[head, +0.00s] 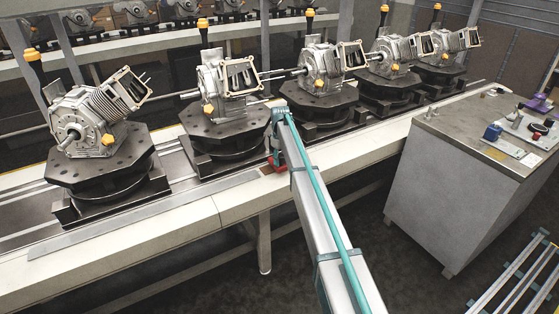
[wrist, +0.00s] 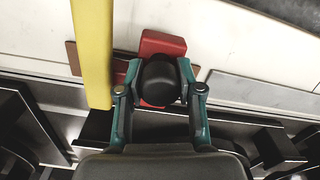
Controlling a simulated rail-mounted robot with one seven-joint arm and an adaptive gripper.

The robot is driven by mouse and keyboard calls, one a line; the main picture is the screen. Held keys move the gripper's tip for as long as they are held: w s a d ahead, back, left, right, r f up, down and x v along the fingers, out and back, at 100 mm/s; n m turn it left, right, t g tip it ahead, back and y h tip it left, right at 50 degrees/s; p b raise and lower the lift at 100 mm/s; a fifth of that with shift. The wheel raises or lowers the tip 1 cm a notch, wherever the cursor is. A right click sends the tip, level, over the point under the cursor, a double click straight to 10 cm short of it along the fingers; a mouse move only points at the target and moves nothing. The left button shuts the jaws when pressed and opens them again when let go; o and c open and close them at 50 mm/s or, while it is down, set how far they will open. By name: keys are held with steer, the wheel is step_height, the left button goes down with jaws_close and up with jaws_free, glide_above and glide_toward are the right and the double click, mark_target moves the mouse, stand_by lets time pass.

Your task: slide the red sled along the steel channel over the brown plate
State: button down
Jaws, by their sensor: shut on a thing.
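The red sled (head: 279,165) is at the front edge of the conveyor, partly hidden by my arm. In the wrist view the red sled (wrist: 163,43) shows a black round knob (wrist: 160,82) in front of it. My gripper (wrist: 161,78) has a teal finger on each side of this knob and is shut on it. In the head view my gripper (head: 276,150) points down at the sled. The brown plate (wrist: 73,58) shows on both sides of the sled, which covers its middle. The steel channel (wrist: 262,98), a flat grey strip, lies to the right; in the head view it (head: 150,210) runs left along the conveyor edge.
Several engines on dark octagonal fixtures stand along the conveyor, the nearest fixture (head: 228,125) just behind my gripper. A yellow bar (wrist: 92,50) stands close at left in the wrist view. A grey cabinet (head: 470,150) is at right. The strip's left stretch is clear.

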steer(key=shift+w+d, duration=0.15)
steer(key=shift+w, duration=0.05)
steer(key=c, duration=0.7)
jaws_free()
steer(key=shift+d, duration=0.1)
steer(key=shift+c, duration=0.2)
steer(key=shift+r, duration=0.1)
step_height(320, 180, up, 12)
